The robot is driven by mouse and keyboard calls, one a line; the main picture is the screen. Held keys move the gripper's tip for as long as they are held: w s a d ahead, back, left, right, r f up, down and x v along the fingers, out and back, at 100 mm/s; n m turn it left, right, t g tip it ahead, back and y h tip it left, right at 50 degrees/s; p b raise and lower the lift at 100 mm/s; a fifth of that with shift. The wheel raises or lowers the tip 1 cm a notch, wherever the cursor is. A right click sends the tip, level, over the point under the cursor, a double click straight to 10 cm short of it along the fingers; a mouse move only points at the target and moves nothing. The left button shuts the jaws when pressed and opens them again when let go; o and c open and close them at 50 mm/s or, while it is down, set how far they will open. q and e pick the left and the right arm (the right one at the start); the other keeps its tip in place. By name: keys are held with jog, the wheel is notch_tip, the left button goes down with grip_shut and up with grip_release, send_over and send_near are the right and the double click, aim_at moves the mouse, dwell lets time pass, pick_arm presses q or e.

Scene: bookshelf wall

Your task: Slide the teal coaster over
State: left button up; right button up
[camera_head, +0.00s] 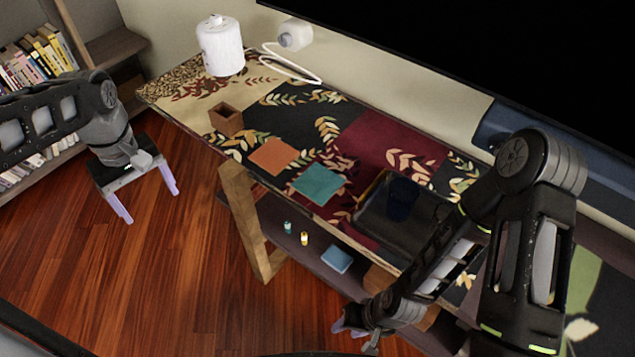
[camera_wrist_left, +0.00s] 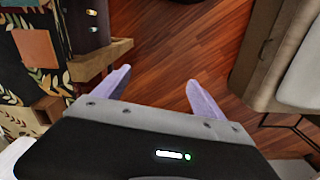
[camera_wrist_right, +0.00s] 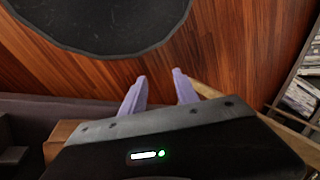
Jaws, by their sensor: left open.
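The teal coaster (camera_head: 318,184) is a flat square lying on the patterned table runner, in the middle of the head view. An orange coaster (camera_head: 273,155) lies just up and left of it, apart from it. My left gripper (camera_head: 150,206) is open and empty above the floor, left of the table and well apart from the coasters. Its fingers also show spread in the left wrist view (camera_wrist_left: 158,80). My right gripper (camera_head: 352,332) is low by the table's near side, below and right of the teal coaster. In the right wrist view (camera_wrist_right: 159,78) its fingers are apart with nothing between them.
A brown wooden box (camera_head: 226,118) and a white canister (camera_head: 220,45) stand further left. Small bottles and a blue item (camera_head: 337,258) lie on the lower shelf.

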jog(key=shift+c, duration=0.7)
jog(key=c, duration=0.5)
pick_arm(q)
jog(key=d+f+m+h, duration=0.2)
jog(key=d+f, duration=0.5)
jog(key=f, duration=0.3)
jog(key=d+f+m+h, duration=0.1)
jog(key=d+f+m, duration=0.1)
jog(key=d+f, duration=0.6)
pick_arm(e)
grip_shut()
pick_arm(q)
jog(key=s+d+f+m, duration=0.1)
jog(key=s+d+f, duration=0.4)
jog(key=s+f, duration=0.2)
jog(key=s+d+f+m+h, duration=0.1)
jog(key=s+d+f, duration=0.4)
jog(key=s+f, duration=0.2)
jog(key=shift+s+f+m+t, duration=0.15)
jog(key=shift+f+m+t, duration=0.25)
jog(key=shift+f, duration=0.55)
